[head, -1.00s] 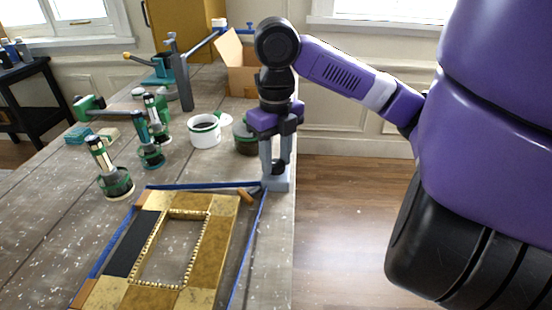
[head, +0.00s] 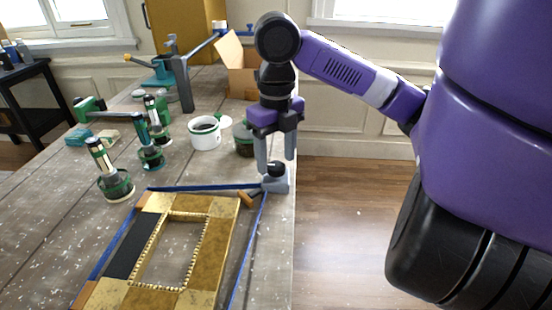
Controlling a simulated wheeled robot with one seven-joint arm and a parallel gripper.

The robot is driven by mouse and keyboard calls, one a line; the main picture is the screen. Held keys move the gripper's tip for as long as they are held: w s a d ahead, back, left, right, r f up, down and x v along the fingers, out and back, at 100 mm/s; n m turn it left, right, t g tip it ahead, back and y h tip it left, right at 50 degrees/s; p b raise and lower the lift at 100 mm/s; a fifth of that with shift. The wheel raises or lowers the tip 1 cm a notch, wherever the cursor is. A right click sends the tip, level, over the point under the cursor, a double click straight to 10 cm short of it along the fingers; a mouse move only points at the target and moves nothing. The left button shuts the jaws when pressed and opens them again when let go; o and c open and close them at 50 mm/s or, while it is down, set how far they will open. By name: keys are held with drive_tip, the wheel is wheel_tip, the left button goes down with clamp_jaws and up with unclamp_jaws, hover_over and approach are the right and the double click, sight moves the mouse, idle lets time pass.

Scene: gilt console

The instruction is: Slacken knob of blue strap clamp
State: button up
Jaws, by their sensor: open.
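The blue strap clamp (head: 203,187) runs around a gilt frame (head: 224,225) lying on the table. Its grey clamp body (head: 276,185) sits at the frame's far right corner, near the table's right edge. A black knob (head: 275,169) stands on top of the body.
Brushes or tools with green bands (head: 115,184) stand left of the gripper. A white mug (head: 205,134) and a dark jar (head: 243,140) stand behind it. A cardboard box (head: 238,70) is farther back. Open floor (head: 345,220) lies right of the table.

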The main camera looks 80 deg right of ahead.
sight(276, 165)
wheel_tip(276, 165, up, 7)
drive_tip(key=shift+f+p, duration=0.15)
drive_tip(key=shift+p, duration=0.25)
idle(0.4)
